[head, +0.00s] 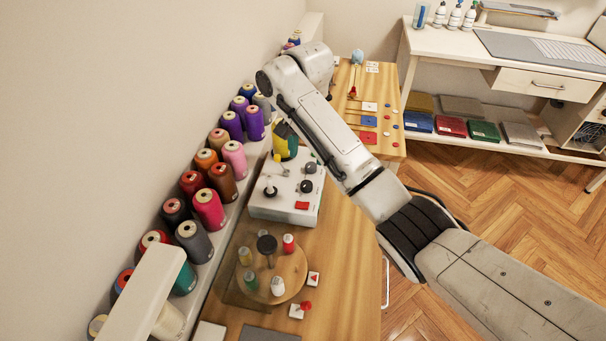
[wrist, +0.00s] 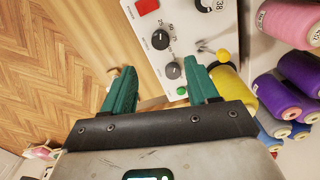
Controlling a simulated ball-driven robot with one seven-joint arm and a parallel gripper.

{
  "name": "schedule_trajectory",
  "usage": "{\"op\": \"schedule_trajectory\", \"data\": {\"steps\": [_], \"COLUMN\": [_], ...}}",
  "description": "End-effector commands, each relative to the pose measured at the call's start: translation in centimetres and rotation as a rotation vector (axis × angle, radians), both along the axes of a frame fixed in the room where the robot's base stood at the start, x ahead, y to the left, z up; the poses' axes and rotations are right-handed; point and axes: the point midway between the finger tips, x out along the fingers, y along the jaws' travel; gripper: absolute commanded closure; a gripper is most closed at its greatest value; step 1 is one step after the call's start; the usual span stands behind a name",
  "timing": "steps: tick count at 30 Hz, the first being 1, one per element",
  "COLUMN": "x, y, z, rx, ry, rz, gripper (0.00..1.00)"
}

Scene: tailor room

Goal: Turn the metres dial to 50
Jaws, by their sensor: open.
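A white control box (head: 285,205) stands on the wooden bench in the head view; its panel (wrist: 197,32) fills the upper middle of the wrist view. The panel has a black dial with printed numbers around it (wrist: 160,40) and a second black dial (wrist: 173,70) close by. I cannot tell which is labelled metres, or read either setting surely. My gripper (wrist: 160,65) is open, with its green fingers apart and nothing held between them. The second dial shows between the fingers; contact is not visible. In the head view the gripper is hard to make out.
The panel also has a red button (wrist: 147,6), a green button (wrist: 182,91) and a yellow-tipped lever (wrist: 222,55). A yellow spool (wrist: 236,92) stands near the right finger. Several thread cones (head: 208,209) line the wall side. A round wooden turntable (head: 262,295) stands nearer.

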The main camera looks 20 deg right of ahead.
Motion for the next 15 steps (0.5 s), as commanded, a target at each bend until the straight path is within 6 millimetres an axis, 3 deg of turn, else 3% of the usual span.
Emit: {"op": "schedule_trajectory", "data": {"steps": [15], "x": [-0.1], "y": [0.0], "z": [-8.0], "rx": [0.0], "ry": [0.003], "rz": [0.0], "gripper": [0.41]}}
